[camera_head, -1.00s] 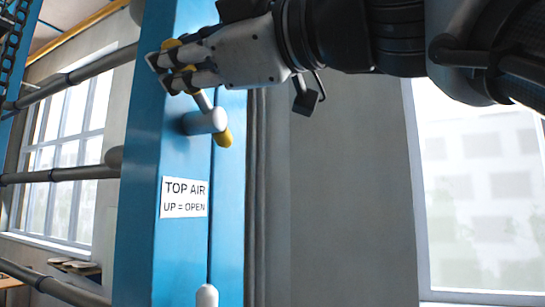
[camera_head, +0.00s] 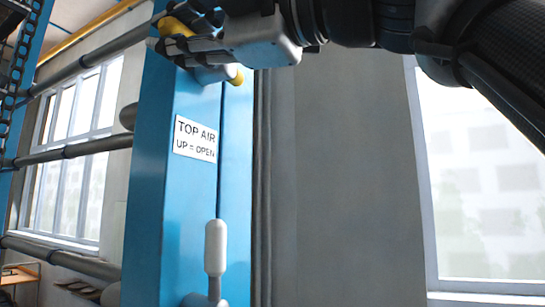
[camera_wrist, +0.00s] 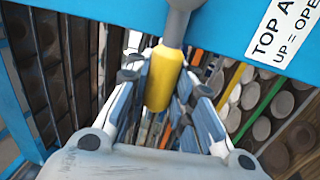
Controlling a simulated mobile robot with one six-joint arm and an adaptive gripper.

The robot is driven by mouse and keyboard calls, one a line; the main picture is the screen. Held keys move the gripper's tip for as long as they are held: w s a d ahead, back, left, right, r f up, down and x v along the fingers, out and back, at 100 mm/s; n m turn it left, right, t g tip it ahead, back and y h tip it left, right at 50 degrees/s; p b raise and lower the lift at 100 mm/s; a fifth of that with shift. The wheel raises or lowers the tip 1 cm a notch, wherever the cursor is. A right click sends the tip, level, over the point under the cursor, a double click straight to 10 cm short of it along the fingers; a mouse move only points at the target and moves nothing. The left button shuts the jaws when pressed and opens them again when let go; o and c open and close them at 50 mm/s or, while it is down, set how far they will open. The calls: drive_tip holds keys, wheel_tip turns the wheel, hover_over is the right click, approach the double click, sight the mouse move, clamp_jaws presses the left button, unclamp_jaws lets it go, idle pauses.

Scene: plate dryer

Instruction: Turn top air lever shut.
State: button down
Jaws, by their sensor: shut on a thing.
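The top air lever's yellow handle (camera_head: 175,27) slants up and to the left from its grey hub (camera_head: 213,73) on the blue column, in the head view. A short yellow end (camera_head: 237,78) shows on the hub's right side. My gripper (camera_head: 180,42) is at the handle, its fingers partly covering it. In the wrist view the yellow handle (camera_wrist: 164,78) lies between the fingers of my gripper (camera_wrist: 160,82), which is shut on it. The grey stem (camera_wrist: 178,22) runs to the top edge. A "TOP AIR UP = OPEN" label (camera_head: 195,138) is below the lever.
A second lever with a pale grey grip (camera_head: 215,247) stands upright lower on the blue column (camera_head: 165,210). Grey pipes (camera_head: 70,152) run to the column's left. Racks of round plates (camera_wrist: 262,128) show behind the column in the wrist view. A grey wall (camera_head: 330,190) is at right.

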drive_tip(key=shift+f, duration=0.2)
drive_tip(key=c, duration=1.9)
unclamp_jaws()
drive_tip(key=shift+o, duration=1.3)
drive_tip(key=shift+s+d, duration=0.1)
drive_tip(key=shift+d, duration=0.05)
drive_tip(key=shift+o, duration=1.2)
drive_tip(key=shift+r, duration=0.1)
drive_tip(key=v, duration=1.2)
